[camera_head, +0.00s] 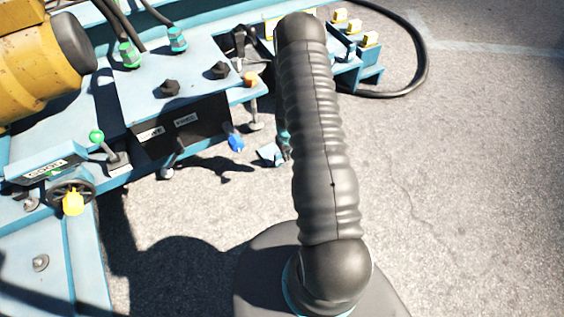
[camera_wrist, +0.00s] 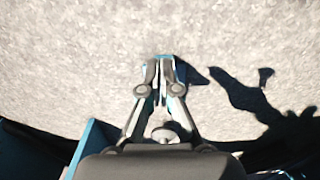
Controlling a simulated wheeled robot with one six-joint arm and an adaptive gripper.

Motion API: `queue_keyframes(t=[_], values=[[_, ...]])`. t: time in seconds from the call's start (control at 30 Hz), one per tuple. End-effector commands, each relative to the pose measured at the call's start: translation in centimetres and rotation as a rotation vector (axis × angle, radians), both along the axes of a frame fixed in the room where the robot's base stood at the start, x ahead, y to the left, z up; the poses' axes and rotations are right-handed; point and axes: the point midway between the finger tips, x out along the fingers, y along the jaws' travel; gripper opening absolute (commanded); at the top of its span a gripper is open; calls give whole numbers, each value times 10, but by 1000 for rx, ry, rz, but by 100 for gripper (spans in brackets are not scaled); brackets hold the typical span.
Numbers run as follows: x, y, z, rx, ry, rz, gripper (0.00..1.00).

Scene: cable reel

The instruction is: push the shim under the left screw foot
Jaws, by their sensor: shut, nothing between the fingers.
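A small light-blue plate, which looks like the shim (camera_head: 268,154), lies on the pavement just left of my gripper (camera_head: 284,147). My gripper is mostly hidden behind my own arm in the head view. In the wrist view my gripper (camera_wrist: 160,72) is shut, its fingertips together, with a bit of the blue shim (camera_wrist: 157,57) showing at the tips. I cannot tell whether they touch it. The left screw foot (camera_head: 167,172) stands on the ground under the front edge of the blue frame, well left of the shim. A second screw foot (camera_head: 256,126) stands further right.
The blue machine frame (camera_head: 190,65) carries levers, knobs and a black labelled panel (camera_head: 180,130). A black cable (camera_head: 424,65) curves at upper right. Open pavement lies right.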

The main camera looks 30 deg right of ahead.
Motion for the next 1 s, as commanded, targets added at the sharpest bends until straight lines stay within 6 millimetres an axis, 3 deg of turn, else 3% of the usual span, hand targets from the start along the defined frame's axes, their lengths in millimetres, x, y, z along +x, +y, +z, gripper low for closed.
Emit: queue_keyframes(t=[0.27,0.73,1.0], values=[[-3,-1,-27,2,6,1,0],[-3,-1,-110,2,5,0,0],[32,0,-107,-1,1,1,0]])
